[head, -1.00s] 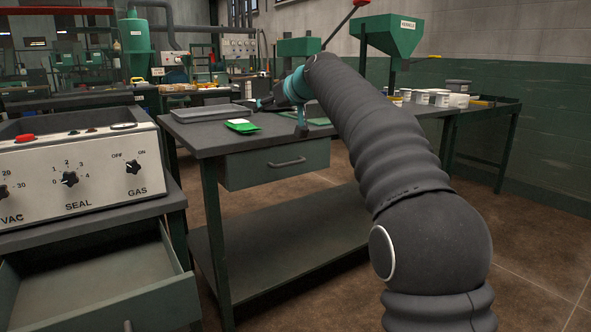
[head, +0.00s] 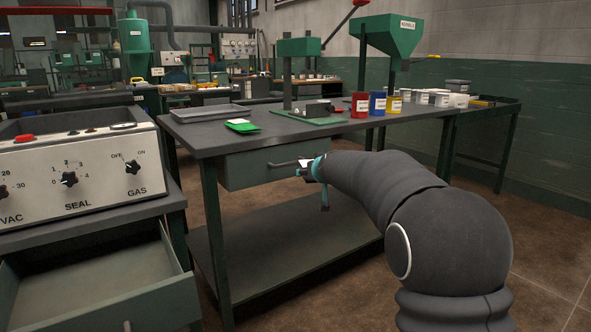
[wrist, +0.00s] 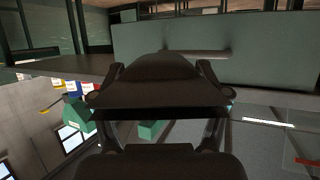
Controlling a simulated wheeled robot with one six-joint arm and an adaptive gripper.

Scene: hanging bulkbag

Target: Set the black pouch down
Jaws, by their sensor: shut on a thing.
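The pouch cannot be made out in the head view. The wrist view is turned over, with the drawer front (wrist: 240,50) beyond the pouch.
The workbench top (head: 208,142) holds a grey tray (head: 212,113), a green packet (head: 242,126), a green mat (head: 300,118) with a dark device on it, and red (head: 360,104), blue (head: 377,103) and yellow jars. An open drawer (head: 100,275) juts out at lower left.

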